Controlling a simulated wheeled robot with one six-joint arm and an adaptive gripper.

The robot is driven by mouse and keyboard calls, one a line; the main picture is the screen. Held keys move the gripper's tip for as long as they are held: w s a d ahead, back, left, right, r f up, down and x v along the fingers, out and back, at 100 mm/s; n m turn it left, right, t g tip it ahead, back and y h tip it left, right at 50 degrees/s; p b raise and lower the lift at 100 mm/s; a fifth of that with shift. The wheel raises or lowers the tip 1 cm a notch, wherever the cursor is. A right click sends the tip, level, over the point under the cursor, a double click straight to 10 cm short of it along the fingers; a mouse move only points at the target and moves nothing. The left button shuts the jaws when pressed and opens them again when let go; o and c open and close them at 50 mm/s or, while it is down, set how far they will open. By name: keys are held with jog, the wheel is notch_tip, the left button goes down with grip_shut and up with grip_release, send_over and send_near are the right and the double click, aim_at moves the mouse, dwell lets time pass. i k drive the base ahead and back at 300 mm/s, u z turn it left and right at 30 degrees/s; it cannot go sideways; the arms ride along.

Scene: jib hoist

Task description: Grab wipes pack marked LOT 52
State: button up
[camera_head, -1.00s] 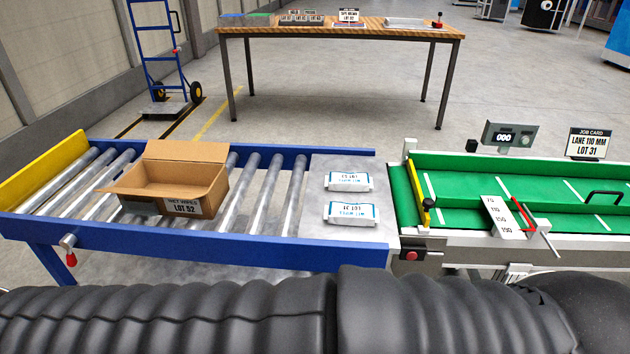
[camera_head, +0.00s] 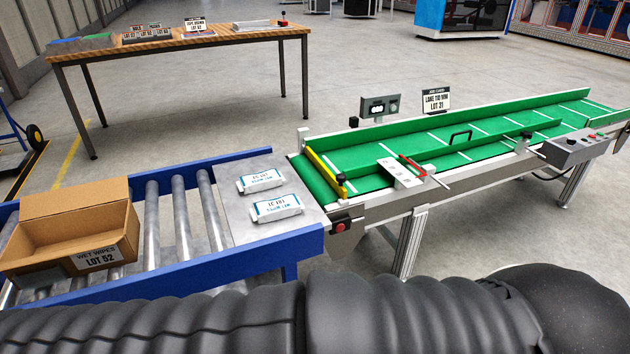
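Two white and blue wipes packs lie flat on the grey metal plate (camera_head: 236,219) at the right end of the roller conveyor. The far pack (camera_head: 262,180) is a little behind the near pack (camera_head: 277,207), with a narrow gap between them. Their print is upside down and too small for me to tell surely which one is marked LOT 52. My gripper is not in view. Only my black ribbed arm shows, across the bottom, in front of the conveyor.
An open cardboard box (camera_head: 60,238) labelled WET WIPES LOT 52 stands on the rollers (camera_head: 152,225) at left. A green belt conveyor (camera_head: 360,178) with a yellow bar (camera_head: 325,172) and a LOT 31 job card (camera_head: 436,99) adjoins at right. A wooden table (camera_head: 170,48) stands behind.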

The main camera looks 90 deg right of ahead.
aim_at(253, 183)
jog(key=z, duration=2.8)
jog(key=i, duration=0.5)
jog(key=z, duration=0.5)
jog(key=k, duration=0.75)
jog(key=z, duration=0.1)
